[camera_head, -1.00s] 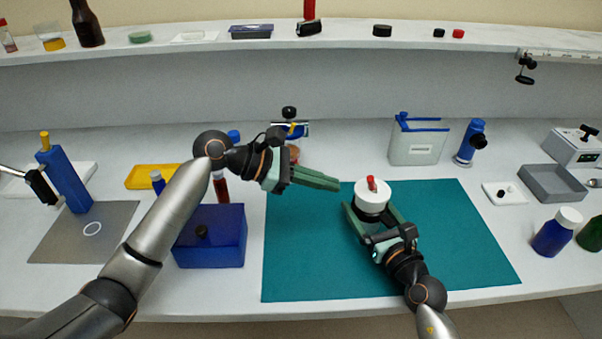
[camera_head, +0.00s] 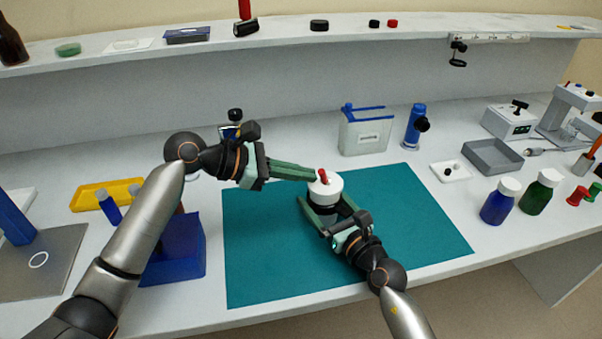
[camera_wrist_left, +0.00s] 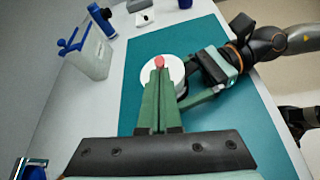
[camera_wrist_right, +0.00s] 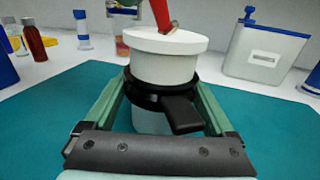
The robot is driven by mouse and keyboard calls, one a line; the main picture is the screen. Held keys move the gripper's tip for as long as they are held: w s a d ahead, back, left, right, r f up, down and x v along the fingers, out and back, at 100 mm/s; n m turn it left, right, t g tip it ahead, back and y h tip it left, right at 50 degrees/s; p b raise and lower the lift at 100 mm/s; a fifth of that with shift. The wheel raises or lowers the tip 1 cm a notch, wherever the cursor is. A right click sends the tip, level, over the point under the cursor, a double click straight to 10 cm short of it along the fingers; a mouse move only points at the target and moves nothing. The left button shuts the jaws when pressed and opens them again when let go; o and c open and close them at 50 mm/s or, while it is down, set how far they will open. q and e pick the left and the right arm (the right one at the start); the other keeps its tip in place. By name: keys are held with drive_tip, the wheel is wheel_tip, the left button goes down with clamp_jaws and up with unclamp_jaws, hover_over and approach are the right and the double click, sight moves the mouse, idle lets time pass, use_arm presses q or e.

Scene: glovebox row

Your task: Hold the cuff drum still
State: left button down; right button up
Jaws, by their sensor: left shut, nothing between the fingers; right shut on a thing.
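The cuff drum (camera_head: 333,187) is a white upright cylinder with a black band (camera_wrist_right: 150,93) around its middle and a red piece (camera_head: 323,176) on top. It stands over the teal mat (camera_head: 270,260). My right gripper (camera_head: 324,207) is shut on the drum, with one finger on each side at the band. The drum also shows in the left wrist view (camera_wrist_left: 149,76). My left gripper (camera_head: 314,175) is shut and empty, its fingertips right at the red piece; I cannot tell whether they touch. In the right wrist view the red piece (camera_wrist_right: 161,14) stands tilted.
A clear bin with a blue rim (camera_head: 366,134) and a blue cylinder (camera_head: 414,127) stand behind the mat. A grey tray (camera_head: 492,157) and blue and green bottles (camera_head: 499,204) are to the right. A blue box (camera_head: 178,262) is left of the mat. The mat's front is clear.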

use_arm(q)
drive_tip(key=shift+w+d+r, duration=0.15)
drive_tip(key=shift+w+r, duration=0.05)
drive_tip(key=shift+r, duration=0.1)
drive_tip(key=shift+w+d+r+g+y, duration=0.4)
drive_tip(key=shift+w+d+r+y, duration=0.05)
drive_tip(key=shift+r+y, duration=0.05)
drive_tip(key=shift+w+d+r, duration=0.2)
drive_tip(key=shift+w+d, duration=0.2)
drive_tip(key=shift+w, duration=0.05)
idle(0.3)
drive_tip(key=shift+r, duration=0.8)
